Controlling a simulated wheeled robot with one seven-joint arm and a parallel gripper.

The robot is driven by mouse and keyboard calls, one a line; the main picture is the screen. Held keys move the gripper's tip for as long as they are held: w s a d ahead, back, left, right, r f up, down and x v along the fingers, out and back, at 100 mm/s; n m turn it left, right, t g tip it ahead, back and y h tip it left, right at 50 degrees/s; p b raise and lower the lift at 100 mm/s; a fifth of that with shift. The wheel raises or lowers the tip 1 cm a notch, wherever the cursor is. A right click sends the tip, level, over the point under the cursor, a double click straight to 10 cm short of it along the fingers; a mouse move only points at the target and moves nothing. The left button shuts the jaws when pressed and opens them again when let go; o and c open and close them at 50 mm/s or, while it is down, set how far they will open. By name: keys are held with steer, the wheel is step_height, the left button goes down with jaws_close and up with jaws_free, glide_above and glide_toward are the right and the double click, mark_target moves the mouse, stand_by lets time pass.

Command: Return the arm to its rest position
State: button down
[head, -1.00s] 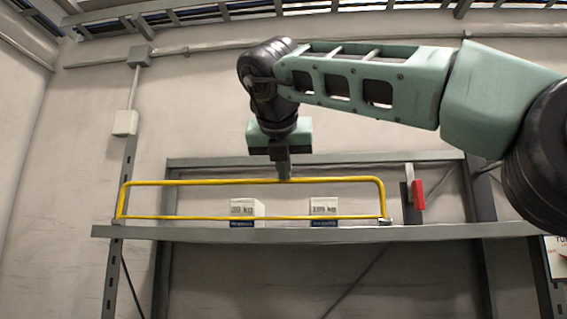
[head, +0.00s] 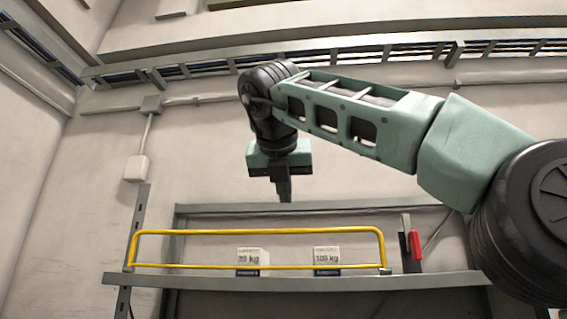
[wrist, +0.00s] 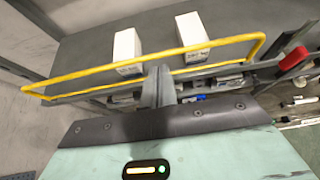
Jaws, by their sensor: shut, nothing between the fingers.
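My gripper (head: 285,193) points straight down at the end of my green and black arm, which reaches in from the right. Its fingers are shut with nothing between them. In the head view the fingertips show above the yellow rail (head: 258,232), with a strip of wall between them. In the wrist view the closed fingers (wrist: 157,85) appear in front of the rail (wrist: 80,84).
The rail runs along a grey shelf (head: 300,282). Behind it stand two white boxes (head: 252,258) (head: 327,257) with weight labels. A red handle (head: 415,245) stands upright at the shelf's right. Open wall lies above the shelf.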

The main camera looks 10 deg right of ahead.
steer(key=r, duration=0.1)
steer(key=s+r+p, duration=0.1)
steer(key=s+r, duration=0.1)
steer(key=r, duration=0.1)
steer(key=shift+a+p, duration=0.3)
